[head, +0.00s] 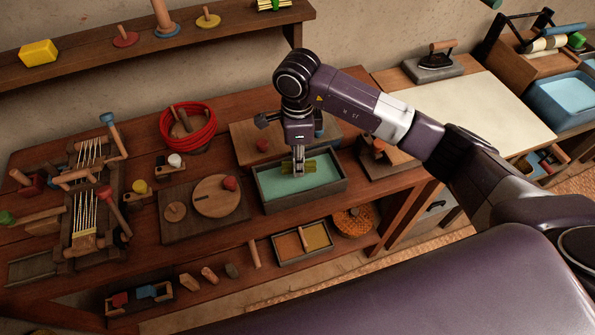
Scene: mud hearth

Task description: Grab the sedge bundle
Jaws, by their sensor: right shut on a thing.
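The sedge bundle (311,165), yellow-green, is between the fingers of my right gripper (299,162). The gripper points down and is shut on the bundle. They are over the teal inside of a dark-rimmed tray (308,200) on the wooden bench. I cannot tell whether the bundle touches the tray's bottom. The fingers hide the bundle's middle. My left gripper is not in view.
A board with round discs (180,225) lies left of the tray, and a red coil (188,128) behind it. A wooden loom-like frame (85,215) stands farther left. A wall shelf (120,58) runs above. A pale tabletop (480,110) to the right is mostly clear.

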